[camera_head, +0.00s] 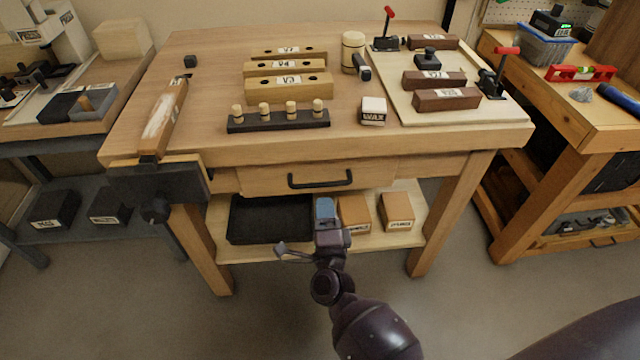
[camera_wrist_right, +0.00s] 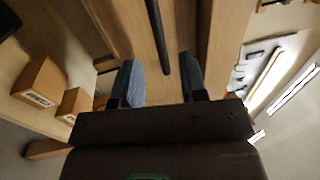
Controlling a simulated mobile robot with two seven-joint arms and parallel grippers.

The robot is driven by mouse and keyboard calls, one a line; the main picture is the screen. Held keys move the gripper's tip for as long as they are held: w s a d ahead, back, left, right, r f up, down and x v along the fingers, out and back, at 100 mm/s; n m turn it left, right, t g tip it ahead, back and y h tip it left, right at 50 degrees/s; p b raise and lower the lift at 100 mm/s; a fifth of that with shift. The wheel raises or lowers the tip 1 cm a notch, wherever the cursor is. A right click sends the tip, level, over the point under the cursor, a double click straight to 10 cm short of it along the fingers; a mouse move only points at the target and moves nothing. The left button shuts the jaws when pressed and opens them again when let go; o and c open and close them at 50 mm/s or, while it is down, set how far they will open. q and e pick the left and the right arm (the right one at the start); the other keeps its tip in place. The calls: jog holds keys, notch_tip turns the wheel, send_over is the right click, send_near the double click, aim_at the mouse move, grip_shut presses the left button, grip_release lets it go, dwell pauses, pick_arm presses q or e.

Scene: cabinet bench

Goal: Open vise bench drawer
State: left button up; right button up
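The vise bench (camera_head: 200,75) has a wooden drawer (camera_head: 262,181) under its top, and the drawer looks shut. Its black bar handle (camera_head: 320,180) is free of any gripper. My right gripper (camera_head: 325,208) is just below and in front of the handle in the head view. In the right wrist view the gripper (camera_wrist_right: 160,80) has its two blue fingers spread, with nothing between them. The handle (camera_wrist_right: 157,35) shows beyond the fingertips, lined up with the gap. The vise (camera_head: 155,185) is at the bench's left front corner. My left gripper is not in view.
The lower shelf holds a black tray (camera_head: 270,220) and cardboard boxes (camera_head: 396,211) behind my right gripper. A peg rack (camera_head: 278,121), wooden blocks and a wax block (camera_head: 373,111) stand on the bench top. Floor in front is clear.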

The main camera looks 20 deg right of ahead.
aim_at(321, 183)
jog(key=shift+x, duration=3.55)
grip_shut()
